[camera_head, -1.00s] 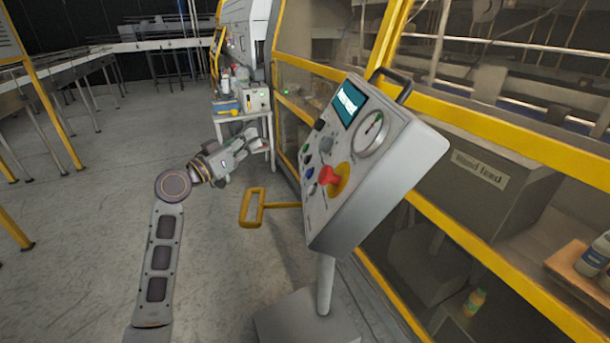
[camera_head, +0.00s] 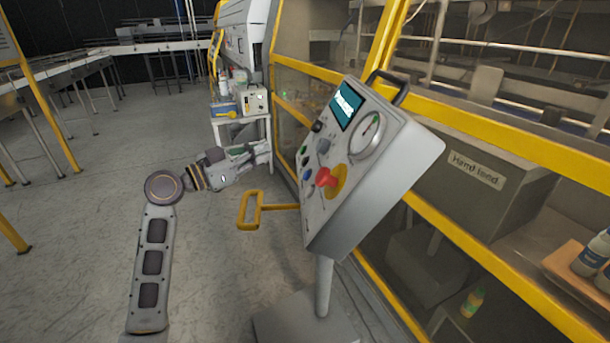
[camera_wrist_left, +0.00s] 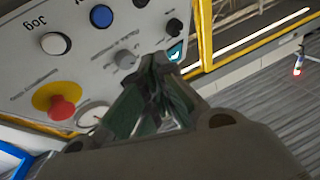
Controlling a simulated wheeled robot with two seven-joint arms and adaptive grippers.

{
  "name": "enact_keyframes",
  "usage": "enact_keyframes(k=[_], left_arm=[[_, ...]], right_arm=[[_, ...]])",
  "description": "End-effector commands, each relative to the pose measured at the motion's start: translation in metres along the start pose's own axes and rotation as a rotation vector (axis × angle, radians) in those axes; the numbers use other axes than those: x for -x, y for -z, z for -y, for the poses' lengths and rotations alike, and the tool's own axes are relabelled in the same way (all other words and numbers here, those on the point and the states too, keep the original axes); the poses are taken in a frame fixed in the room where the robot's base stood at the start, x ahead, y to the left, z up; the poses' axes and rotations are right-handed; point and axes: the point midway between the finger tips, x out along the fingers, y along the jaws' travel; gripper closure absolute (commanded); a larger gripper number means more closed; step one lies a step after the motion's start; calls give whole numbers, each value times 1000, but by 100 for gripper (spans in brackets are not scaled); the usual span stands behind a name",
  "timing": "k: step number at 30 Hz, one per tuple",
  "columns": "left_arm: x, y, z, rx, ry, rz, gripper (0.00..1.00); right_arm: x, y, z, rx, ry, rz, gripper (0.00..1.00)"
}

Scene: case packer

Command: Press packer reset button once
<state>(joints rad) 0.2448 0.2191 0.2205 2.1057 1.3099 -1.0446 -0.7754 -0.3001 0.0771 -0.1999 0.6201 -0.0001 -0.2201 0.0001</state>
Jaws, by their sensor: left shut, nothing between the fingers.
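The grey control panel (camera_head: 390,176) stands tilted on a post. It bears a red mushroom button on a yellow disc (camera_head: 326,178), a dial gauge (camera_head: 367,134), a teal screen (camera_head: 346,105) and several small buttons. The left wrist view shows a blue button (camera_wrist_left: 101,16), a white button marked Jog (camera_wrist_left: 55,43), a black button (camera_wrist_left: 175,26), a grey knob (camera_wrist_left: 125,60) and the red button (camera_wrist_left: 62,108). I cannot read which is reset. My left gripper (camera_head: 266,148) is shut and empty, left of the panel; its tips (camera_wrist_left: 160,60) point toward the panel face.
A yellow handle (camera_head: 250,210) juts out left of the post. The yellow-framed machine (camera_head: 450,225) stands behind the panel. A small white table (camera_head: 240,128) with equipment stands behind my gripper.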

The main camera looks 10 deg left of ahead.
Motion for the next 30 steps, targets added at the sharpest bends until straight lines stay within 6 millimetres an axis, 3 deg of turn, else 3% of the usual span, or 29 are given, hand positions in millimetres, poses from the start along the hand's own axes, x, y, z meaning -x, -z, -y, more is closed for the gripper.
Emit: enact_keyframes(k=[11,27,30], left_arm=[[-10,-7,-7,2,-1,0,100],[-43,-30,-32,4,-1,-1,100],[-49,-37,-36,0,1,0,100]], right_arm=[[4,0,-4,2,-3,1,60],[17,1,-5,2,-5,1,60],[9,0,-4,2,-4,1,60]])
